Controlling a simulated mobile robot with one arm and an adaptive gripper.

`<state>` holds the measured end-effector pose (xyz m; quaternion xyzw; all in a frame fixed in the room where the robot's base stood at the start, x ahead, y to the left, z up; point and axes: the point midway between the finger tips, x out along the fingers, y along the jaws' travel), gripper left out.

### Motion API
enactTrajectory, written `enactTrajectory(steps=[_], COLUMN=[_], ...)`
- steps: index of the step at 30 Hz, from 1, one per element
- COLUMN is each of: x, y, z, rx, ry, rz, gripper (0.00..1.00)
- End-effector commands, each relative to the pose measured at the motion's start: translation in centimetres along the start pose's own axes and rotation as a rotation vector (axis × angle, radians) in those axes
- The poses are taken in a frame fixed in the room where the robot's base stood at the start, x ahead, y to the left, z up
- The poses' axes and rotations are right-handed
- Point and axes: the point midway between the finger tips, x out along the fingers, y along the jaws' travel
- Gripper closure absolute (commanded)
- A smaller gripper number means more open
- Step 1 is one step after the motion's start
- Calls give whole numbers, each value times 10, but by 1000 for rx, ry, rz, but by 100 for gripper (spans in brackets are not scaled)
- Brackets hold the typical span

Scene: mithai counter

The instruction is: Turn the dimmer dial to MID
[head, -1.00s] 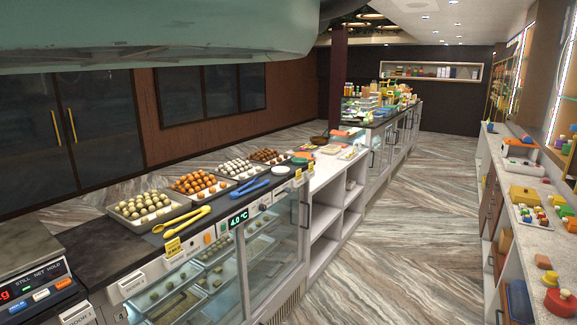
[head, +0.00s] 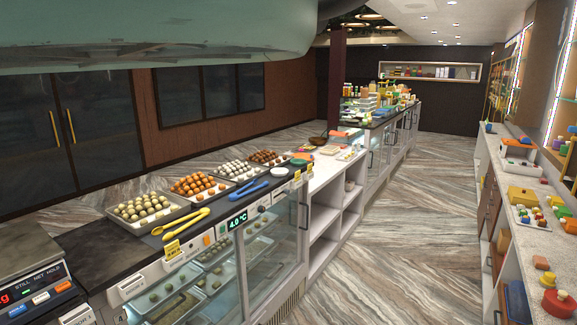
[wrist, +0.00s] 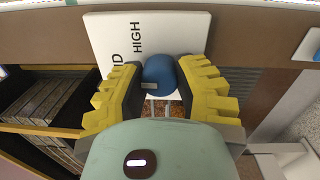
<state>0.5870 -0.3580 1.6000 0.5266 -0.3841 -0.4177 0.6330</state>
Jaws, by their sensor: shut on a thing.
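The dimmer dial is a round blue knob (wrist: 160,78) on a white label plate (wrist: 110,38) in the wrist view. The plate reads HIGH, with the letters "ID" of another word to its left, both turned sideways. A small pale mark shows on the knob's lower left. My gripper (wrist: 160,67) has its yellow ridged fingers on both sides of the knob and is shut on it. The rest of the plate is hidden behind the fingers and my gripper's body. I cannot make out the dial or my gripper in the head view.
The wrist view shows dark shelves (wrist: 40,110) at left and a pale surface (wrist: 295,112) at right. In the head view, a glass counter (head: 215,275) carries sweet trays and tongs (head: 183,222). Another counter (head: 530,245) runs along the right. The floor aisle (head: 390,230) between them is clear.

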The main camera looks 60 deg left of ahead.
Motion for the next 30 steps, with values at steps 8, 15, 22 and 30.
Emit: enactTrajectory(steps=[8, 15, 22, 30], x=[0, 0, 0, -1], y=[-2, -2, -1, -1], z=[-2, -1, -1, -1], rx=[-6, -6, -5, -5], ry=[4, 4, 3, 3], rz=[-5, -5, -2, -1], gripper=[100, 58, 34, 34])
